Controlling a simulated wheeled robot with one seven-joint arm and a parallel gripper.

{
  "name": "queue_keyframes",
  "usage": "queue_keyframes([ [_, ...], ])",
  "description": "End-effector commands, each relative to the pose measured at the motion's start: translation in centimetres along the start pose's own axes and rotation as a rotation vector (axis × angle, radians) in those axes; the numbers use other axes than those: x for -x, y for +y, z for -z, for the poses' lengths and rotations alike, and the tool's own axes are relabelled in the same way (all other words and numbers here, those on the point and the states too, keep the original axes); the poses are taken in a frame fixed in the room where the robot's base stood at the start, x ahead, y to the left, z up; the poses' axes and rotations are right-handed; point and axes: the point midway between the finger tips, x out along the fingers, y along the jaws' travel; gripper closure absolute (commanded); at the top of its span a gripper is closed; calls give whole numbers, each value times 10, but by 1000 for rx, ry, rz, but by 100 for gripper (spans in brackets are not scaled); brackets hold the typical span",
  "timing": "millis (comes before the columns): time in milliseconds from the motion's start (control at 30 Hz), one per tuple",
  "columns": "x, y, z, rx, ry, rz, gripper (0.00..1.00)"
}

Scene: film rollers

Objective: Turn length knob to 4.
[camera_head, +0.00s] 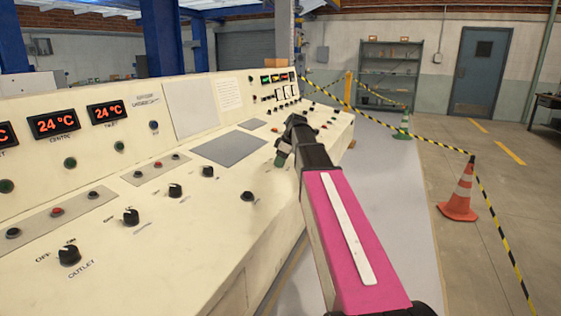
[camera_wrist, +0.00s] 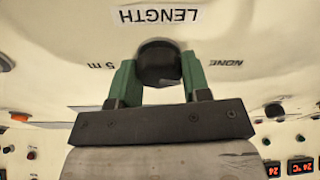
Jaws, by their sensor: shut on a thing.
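The black length knob (camera_wrist: 159,62) sits on the cream panel in the wrist view, under an upside-down "LENGTH" label (camera_wrist: 158,15). The marking "5 m" (camera_wrist: 97,66) is to its left and "NONE" (camera_wrist: 227,63) to its right, both upside down. My gripper (camera_wrist: 158,75) has its two green fingers on either side of the knob, shut on it. The knob's pointer direction cannot be made out. In the head view my gripper (camera_head: 282,155) is at the panel beyond the pink arm link, and the knob is hidden there.
The sloping control panel (camera_head: 120,248) carries several other knobs, such as the outlet knob (camera_head: 69,254), and buttons along the near left. Temperature displays (camera_head: 54,124) stand at the back. A traffic cone (camera_head: 461,190) and striped tape are on the floor at right.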

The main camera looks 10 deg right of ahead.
Motion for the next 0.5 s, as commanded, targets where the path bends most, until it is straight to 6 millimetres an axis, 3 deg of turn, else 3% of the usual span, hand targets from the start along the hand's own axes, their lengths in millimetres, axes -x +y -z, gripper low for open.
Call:
queue_keyframes([
  [267,0,0,0,-102,-1,-17,80],
  [500,0,-1,0,-295,0,-50,80],
])
